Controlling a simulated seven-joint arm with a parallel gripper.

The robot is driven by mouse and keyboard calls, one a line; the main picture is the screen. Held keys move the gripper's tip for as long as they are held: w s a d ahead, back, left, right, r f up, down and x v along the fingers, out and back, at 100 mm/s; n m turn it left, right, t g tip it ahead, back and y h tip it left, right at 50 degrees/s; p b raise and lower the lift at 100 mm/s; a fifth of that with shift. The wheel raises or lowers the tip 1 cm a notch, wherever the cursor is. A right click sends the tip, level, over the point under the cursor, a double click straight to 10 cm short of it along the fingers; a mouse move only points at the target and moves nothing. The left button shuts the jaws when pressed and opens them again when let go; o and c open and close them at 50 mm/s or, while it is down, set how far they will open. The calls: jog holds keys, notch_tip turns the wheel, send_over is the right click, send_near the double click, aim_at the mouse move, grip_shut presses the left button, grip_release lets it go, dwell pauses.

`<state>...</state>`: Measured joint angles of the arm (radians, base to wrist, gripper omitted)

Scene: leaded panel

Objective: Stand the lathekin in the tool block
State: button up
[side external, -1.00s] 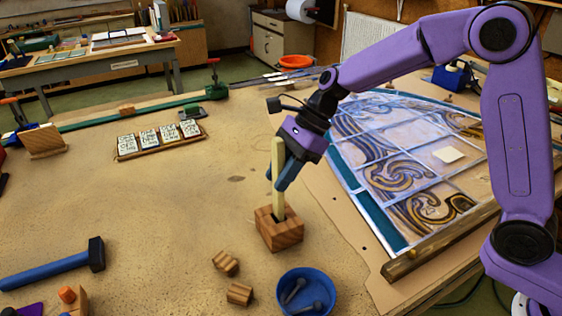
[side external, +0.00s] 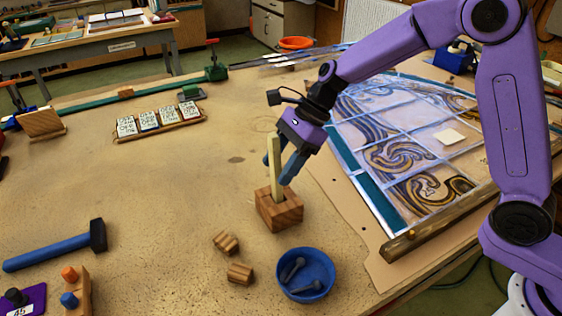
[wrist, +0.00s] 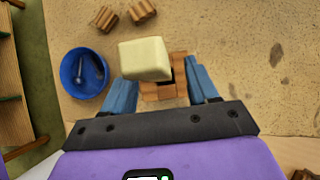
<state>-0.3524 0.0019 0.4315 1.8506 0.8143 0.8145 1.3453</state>
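The lathekin (side external: 275,172), a pale flat stick, stands in the opening of the wooden tool block (side external: 283,213), leaning slightly. In the wrist view its pale top (wrist: 145,59) is close to the camera and hides part of the block (wrist: 160,92); some dark opening shows beside it. My gripper (side external: 279,170) is open around the lathekin's upper part, above the block. In the wrist view its blue fingers (wrist: 163,92) are wide apart, with visible room on the right finger's side. The lathekin looks closer to the left finger; contact is unclear.
A blue bowl (side external: 318,264) with dark bolts and two small wooden blocks (side external: 239,273) lie in front of the tool block. A hammer (side external: 60,247) lies at left. The leaded panel (side external: 400,150) is at right. The table's middle left is clear.

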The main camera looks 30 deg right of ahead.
jog(key=shift+r, duration=0.1)
jog(key=v, duration=1.7)
jog(key=s+d+f+n+h, duration=0.2)
jog(key=s+d+f+n, duration=0.2)
jog(key=s+n, duration=0.6)
jog(key=s+d+f+n+h, duration=0.2)
jog(key=s+d+f+n, duration=0.2)
jog(key=s+n, duration=0.6)
jog(key=s+d+f+n+h, duration=0.2)
jog(key=s+d+f+n, duration=0.2)
jog(key=s+n, duration=0.6)
jog(key=shift+s+d+f, duration=0.3)
jog(key=shift+d, duration=0.5)
